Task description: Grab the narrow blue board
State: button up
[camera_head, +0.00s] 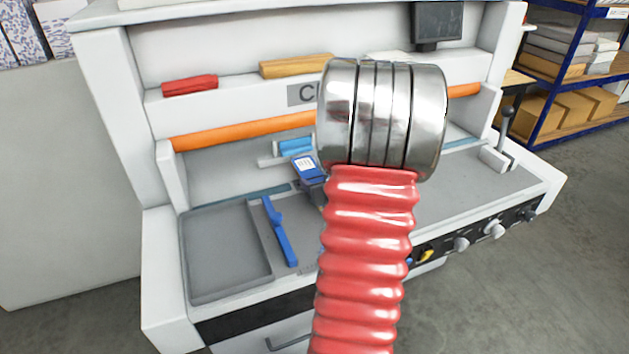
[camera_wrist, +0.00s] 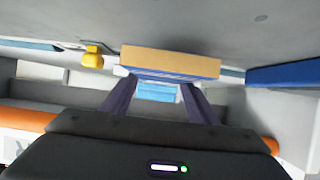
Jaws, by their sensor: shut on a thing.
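A darker blue bar (camera_head: 279,232) lies beside the grey tray (camera_head: 225,296). Red and wooden blocks lie on the upper shelf.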

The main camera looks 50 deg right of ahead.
jog(key=v, duration=1.2)
jog(key=shift+w+r, duration=0.15)
jog(key=shift+w, duration=0.1)
